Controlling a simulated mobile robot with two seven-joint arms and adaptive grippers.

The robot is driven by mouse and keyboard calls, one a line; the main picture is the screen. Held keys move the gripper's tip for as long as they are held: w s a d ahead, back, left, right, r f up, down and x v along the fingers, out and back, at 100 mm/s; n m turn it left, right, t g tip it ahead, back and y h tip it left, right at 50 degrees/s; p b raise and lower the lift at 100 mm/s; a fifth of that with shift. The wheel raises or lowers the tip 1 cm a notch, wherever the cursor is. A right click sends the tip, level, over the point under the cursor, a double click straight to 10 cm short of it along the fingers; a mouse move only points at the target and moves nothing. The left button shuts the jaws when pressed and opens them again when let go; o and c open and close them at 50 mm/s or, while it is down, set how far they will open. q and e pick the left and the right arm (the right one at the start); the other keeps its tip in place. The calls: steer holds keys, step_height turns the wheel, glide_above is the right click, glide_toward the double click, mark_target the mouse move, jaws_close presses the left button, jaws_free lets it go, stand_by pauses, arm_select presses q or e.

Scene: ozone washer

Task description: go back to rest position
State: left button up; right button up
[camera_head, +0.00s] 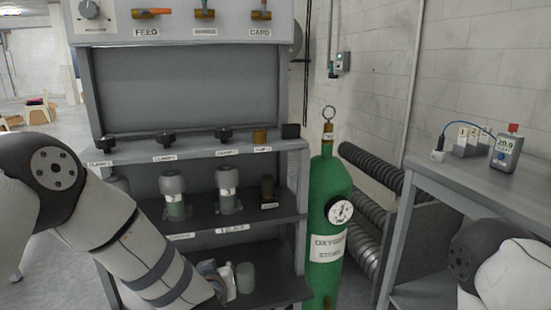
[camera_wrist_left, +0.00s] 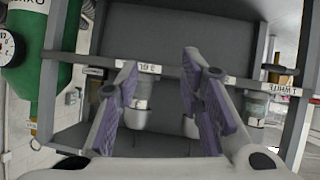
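My left arm (camera_head: 130,240) reaches in from the left of the head view toward the lower shelves of the grey rack (camera_head: 290,180). In the left wrist view my left gripper (camera_wrist_left: 166,95) has its two purple-padded fingers spread apart. Nothing is held between them. Jars show beyond the fingers, partly hidden by them. That view appears upside down, as the shelf labels are inverted. My right arm (camera_head: 500,265) shows only as links at the lower right of the head view; its gripper is out of view.
A pale cup (camera_head: 245,277) stands low, close to my left arm. A green oxygen cylinder (camera_head: 328,220) stands right of the rack. A grey table (camera_head: 455,185) with a meter (camera_head: 507,152) is farther right.

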arm_select(q)
steer(key=s+a+f+m+g+h, duration=0.15)
steer(key=s+f+g, duration=0.25)
steer(key=s+f, duration=0.85)
steer(key=s+a+f+g, duration=0.1)
steer(key=s+a+g, duration=0.1)
steer(key=s, duration=0.9)
steer(key=s+a+f+m+g, duration=0.1)
steer(key=s+a+f+g, duration=0.1)
steer(key=s, duration=0.9)
steer(key=s+a+f+g, duration=0.1)
steer(key=s+a+g, duration=0.2)
steer(key=s, duration=0.8)
steer(key=shift+s+a+f+m+g, duration=0.15)
steer(key=shift+a+f+m+g, duration=0.25)
steer(key=shift+g, duration=0.7)
